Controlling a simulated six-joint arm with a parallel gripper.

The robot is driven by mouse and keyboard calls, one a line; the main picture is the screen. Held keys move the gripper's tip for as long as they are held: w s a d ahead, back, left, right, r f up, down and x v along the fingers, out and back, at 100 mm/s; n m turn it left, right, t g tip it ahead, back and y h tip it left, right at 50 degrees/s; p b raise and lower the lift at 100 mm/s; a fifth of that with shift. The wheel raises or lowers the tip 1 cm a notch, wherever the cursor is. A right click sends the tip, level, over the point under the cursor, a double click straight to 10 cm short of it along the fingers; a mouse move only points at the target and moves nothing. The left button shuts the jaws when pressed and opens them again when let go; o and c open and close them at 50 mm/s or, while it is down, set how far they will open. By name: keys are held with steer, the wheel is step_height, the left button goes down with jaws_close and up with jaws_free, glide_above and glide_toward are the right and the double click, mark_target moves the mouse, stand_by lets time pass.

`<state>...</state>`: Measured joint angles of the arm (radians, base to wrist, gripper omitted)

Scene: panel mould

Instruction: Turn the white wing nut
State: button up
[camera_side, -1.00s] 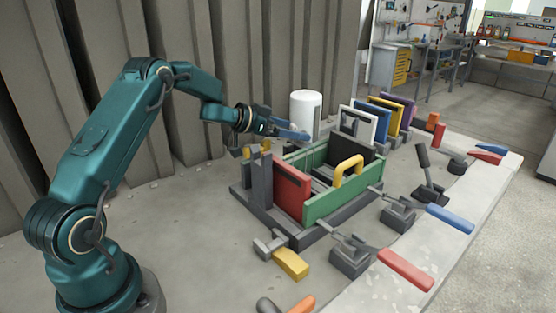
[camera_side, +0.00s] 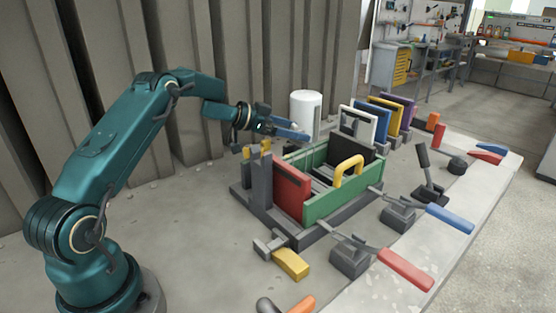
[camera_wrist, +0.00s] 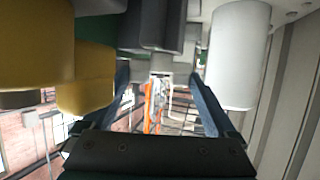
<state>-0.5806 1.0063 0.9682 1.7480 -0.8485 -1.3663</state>
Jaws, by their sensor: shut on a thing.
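My gripper (camera_side: 298,132) reaches over the far left end of the green-walled mould (camera_side: 335,192), its blue fingers beside the white cylinder. In the wrist view, the two fingers (camera_wrist: 159,75) stand on either side of a small pale piece, which I take to be the white wing nut (camera_wrist: 161,64). The gripper is shut on it. The nut is small and partly hidden by the dark block (camera_wrist: 155,22) there, so its wing angle cannot be told. In the side view I cannot make the nut out.
A white cylinder (camera_side: 305,112) stands close beyond my fingers; it also shows in the wrist view (camera_wrist: 237,55). Yellow parts (camera_wrist: 85,85) are near on the left there. A red panel (camera_side: 291,187) and a yellow handle (camera_side: 348,171) are at the mould. Clamps with red (camera_side: 405,269) and blue (camera_side: 450,218) handles line the front.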

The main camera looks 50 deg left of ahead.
steer(key=shift+w+r+m+g+h, duration=0.15)
steer(key=shift+m+g+h, duration=0.15)
steer(key=shift+m+h, duration=0.35)
steer(key=o, duration=1)
steer(key=shift+a, duration=0.1)
steer(key=shift+v, duration=2.65)
